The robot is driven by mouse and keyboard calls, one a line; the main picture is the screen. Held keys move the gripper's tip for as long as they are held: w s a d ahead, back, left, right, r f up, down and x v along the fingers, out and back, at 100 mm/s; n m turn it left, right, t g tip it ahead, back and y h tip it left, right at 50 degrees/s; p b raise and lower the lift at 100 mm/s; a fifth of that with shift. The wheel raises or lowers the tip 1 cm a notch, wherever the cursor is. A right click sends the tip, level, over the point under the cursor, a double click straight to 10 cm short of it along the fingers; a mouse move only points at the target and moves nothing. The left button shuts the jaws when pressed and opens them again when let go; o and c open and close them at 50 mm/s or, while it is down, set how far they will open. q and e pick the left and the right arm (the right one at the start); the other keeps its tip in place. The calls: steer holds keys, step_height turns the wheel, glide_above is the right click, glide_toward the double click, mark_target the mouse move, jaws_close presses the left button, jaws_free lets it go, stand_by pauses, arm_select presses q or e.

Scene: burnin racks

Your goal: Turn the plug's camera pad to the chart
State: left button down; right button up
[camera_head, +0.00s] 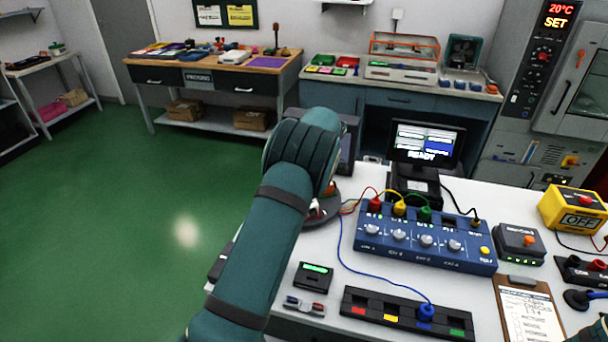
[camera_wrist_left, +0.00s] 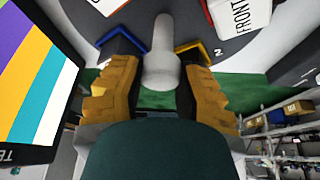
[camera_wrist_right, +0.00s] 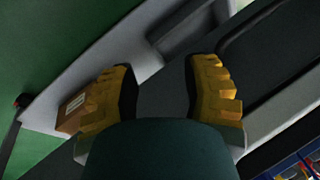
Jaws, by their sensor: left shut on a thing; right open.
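My left gripper (camera_wrist_left: 162,62) is shut on a light grey upright post (camera_wrist_left: 161,35), one yellow finger on each side, in the left wrist view. The post stands over a dark grey round plate (camera_wrist_left: 235,50) with a yellow and a blue corner bracket. A white block marked FRONT (camera_wrist_left: 238,14) is at the top right. A panel with purple, orange, white and cyan stripes (camera_wrist_left: 28,65), seemingly the chart, is at the left. In the head view my left arm hides the gripper and most of the round plate (camera_head: 325,208). My right gripper (camera_wrist_right: 160,72) is open and empty.
A blue box (camera_head: 425,240) with coloured leads, a black strip with coloured patches (camera_head: 405,316), a small black display unit (camera_head: 314,276) and a clipboard (camera_head: 530,308) occupy the white bench. A monitor (camera_head: 427,145) reading READY stands behind. Green floor is clear at left.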

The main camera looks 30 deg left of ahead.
arm_select(q)
steer(key=shift+a+n+g+p, duration=0.15)
steer(key=shift+n+g+p, duration=0.35)
steer(key=shift+n, duration=0.5)
steer(key=shift+s+f+n+g+h+p, duration=0.1)
steer(key=shift+n+g+h+p, duration=0.35)
steer(key=shift+n, duration=0.95)
steer(key=shift+f+n+g+h+p, duration=0.15)
steer(key=shift+n+g+p, duration=0.3)
steer(key=shift+n, duration=0.5)
steer(key=shift+r+n+g+h+p, duration=0.1)
steer(key=shift+n+g+h+p, duration=0.1)
steer(key=shift+n+p, duration=0.6)
steer(key=shift+f+n, duration=0.1)
steer(key=shift+n, duration=1.05)
steer(key=shift+f+n+g+h, duration=0.1)
steer(key=shift+n+g+h, duration=0.2)
steer(key=shift+n+h, duration=0.1)
steer(key=c, duration=0.5)
jaws_free()
steer(key=shift+c, duration=0.2)
steer(key=shift+r, duration=0.2)
steer(key=shift+r, duration=0.1)
